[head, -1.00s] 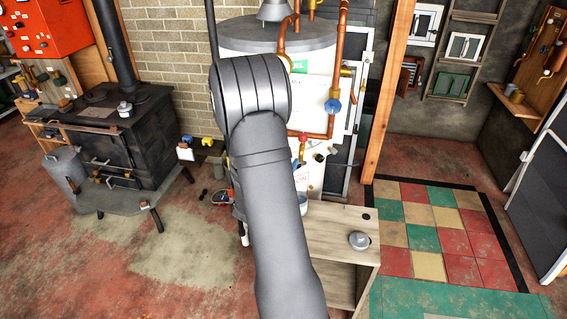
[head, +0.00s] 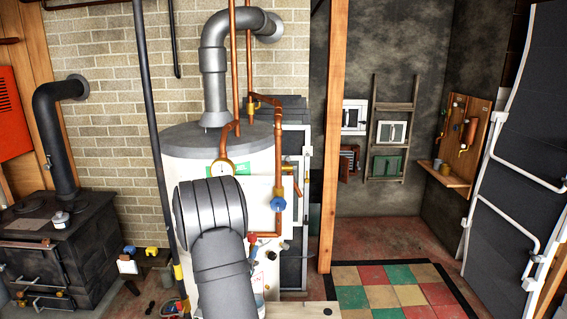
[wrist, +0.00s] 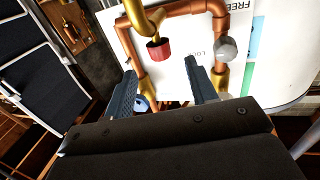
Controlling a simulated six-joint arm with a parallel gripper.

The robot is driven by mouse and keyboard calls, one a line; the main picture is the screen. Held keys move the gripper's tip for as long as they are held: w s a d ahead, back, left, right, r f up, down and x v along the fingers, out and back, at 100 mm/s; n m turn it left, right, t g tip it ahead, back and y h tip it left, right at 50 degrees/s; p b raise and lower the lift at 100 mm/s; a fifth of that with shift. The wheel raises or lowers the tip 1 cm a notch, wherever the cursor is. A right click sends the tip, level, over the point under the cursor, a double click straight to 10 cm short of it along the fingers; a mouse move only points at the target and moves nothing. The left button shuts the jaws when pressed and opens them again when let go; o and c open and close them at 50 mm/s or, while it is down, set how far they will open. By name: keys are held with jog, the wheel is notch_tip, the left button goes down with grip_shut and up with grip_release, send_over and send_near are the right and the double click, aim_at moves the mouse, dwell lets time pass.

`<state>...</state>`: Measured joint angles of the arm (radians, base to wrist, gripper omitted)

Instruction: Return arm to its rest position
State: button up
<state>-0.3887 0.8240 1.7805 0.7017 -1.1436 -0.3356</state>
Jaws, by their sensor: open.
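My gripper (wrist: 160,95) shows in the wrist view with its two dark ribbed fingers apart. Nothing is seen between the fingers except the pipework and white board behind them. In the head view my grey arm rises from the bottom edge in front of the white tank (head: 190,150), and my gripper is hidden behind the arm. Copper pipes (head: 279,170) with a blue valve knob (head: 278,204) stand just right of the arm. In the wrist view a red valve knob (wrist: 159,49) and a grey knob (wrist: 226,47) sit just beyond the fingertips; contact cannot be told.
A black stove (head: 60,250) stands at the left. A wooden post (head: 336,130) rises right of the tank. A checkered tile floor (head: 385,290) lies beyond it, with a ladder shelf (head: 391,125) and pegboard (head: 463,140) behind. A pale wooden bench top (head: 300,310) is at the bottom edge.

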aim_at(254, 234)
jog(key=x, duration=0.9)
jog(key=shift+w, duration=0.1)
jog(key=v, duration=1.7)
jog(key=x, duration=1.7)
jog(key=shift+w, duration=0.15)
jog(key=shift+n+y, duration=0.3)
jog(key=shift+y, duration=0.2)
jog(key=shift+s+a+n+g+y, duration=0.15)
jog(key=shift+n+y, duration=0.95)
jog(key=shift+y, duration=0.6)
jog(key=shift+a+n+g+y, duration=0.15)
jog(key=shift+n+y, duration=0.95)
jog(key=shift+y, duration=0.6)
jog(key=shift+s+a+n+g+y, duration=0.15)
jog(key=shift+n+y, duration=0.95)
jog(key=shift+y, duration=0.6)
jog(key=shift+s+a+n+g+y, duration=0.1)
jog(key=shift+a+n+g+y, duration=0.05)
jog(key=shift+n+g+y, duration=1.5)
jog(key=shift+a+n+g+y, duration=0.15)
jog(key=shift+n+g+y, duration=1.1)
jog(key=shift+y, duration=0.8)
